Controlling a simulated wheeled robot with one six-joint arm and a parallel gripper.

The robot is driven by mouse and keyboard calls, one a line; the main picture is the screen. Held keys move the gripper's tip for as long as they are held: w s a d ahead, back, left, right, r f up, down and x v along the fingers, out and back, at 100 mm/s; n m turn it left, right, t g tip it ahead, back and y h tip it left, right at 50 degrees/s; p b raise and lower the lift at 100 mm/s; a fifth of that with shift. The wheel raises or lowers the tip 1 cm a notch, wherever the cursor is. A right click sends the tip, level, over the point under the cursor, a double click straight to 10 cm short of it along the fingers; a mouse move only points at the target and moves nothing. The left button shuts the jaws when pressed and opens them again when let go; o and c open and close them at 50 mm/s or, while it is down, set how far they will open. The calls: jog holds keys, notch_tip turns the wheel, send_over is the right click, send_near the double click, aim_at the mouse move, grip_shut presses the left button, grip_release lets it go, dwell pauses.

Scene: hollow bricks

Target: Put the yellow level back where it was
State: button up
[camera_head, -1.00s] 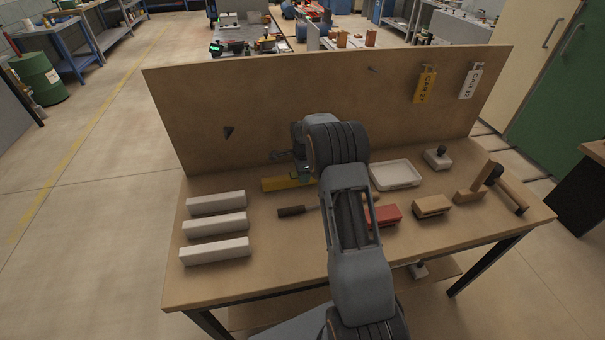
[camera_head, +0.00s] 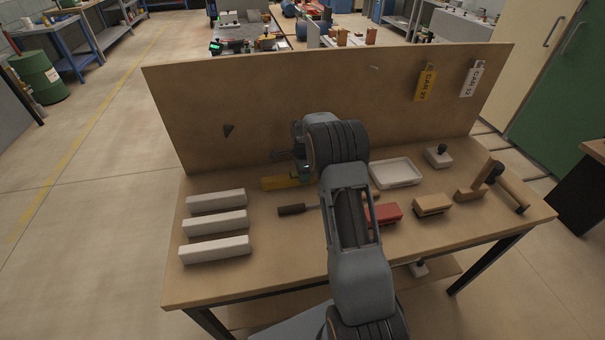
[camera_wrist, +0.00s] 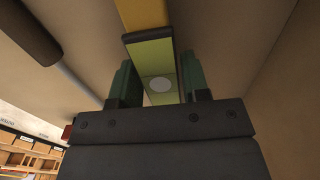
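The yellow level (camera_head: 273,184) lies on the bench near the foot of the upright back board. My arm hides its right part. My gripper (camera_head: 301,171) is down at the level, partly hidden behind my wrist. In the wrist view, the green fingers of my gripper (camera_wrist: 158,78) stand on either side of a yellow-green part with a white disc. The yellow level (camera_wrist: 143,14) runs on beyond it.
Several white bars (camera_head: 215,224) lie at the left. A dark-handled tool (camera_head: 292,210) lies just in front of the level. A white tray (camera_head: 396,173), a red block (camera_head: 384,214) and brushes are at the right. Two tags (camera_head: 426,82) hang on the back board (camera_head: 230,95).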

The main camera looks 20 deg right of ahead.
jog(key=o, duration=0.4)
jog(key=shift+r, duration=0.1)
notch_tip(320, 180, up, 14)
dwell(0.5)
jog(key=shift+f, duration=0.2)
